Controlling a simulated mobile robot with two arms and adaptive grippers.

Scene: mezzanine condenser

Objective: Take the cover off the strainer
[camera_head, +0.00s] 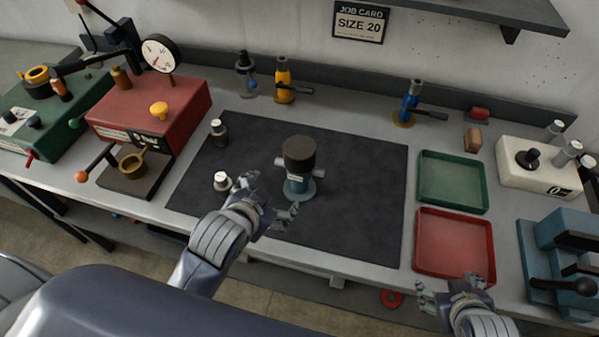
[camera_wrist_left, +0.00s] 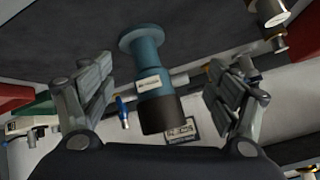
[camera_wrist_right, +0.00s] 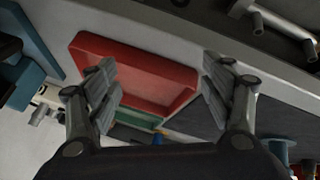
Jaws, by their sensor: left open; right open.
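The strainer (camera_head: 298,183) is a blue body on a round base, standing upright on the dark mat. Its dark cover (camera_head: 299,150) sits on top, and a side pipe crosses the body. My left gripper (camera_head: 270,203) is open, just left of and in front of the strainer. In the left wrist view the strainer body (camera_wrist_left: 147,55) and the dark cover (camera_wrist_left: 161,114) show between the open fingers, with no visible contact. My right gripper (camera_head: 457,285) is open and empty near the front edge of the red tray (camera_head: 418,262). The tray also shows in the right wrist view (camera_wrist_right: 125,58).
Two small silver-topped fittings (camera_head: 222,181) stand on the mat (camera_head: 363,205) left of the strainer. A green tray (camera_head: 424,181) is behind the red one. A red gauge device (camera_head: 190,103) stands left, yellow (camera_head: 283,82) and blue (camera_head: 409,103) valves behind. The mat right of the strainer is clear.

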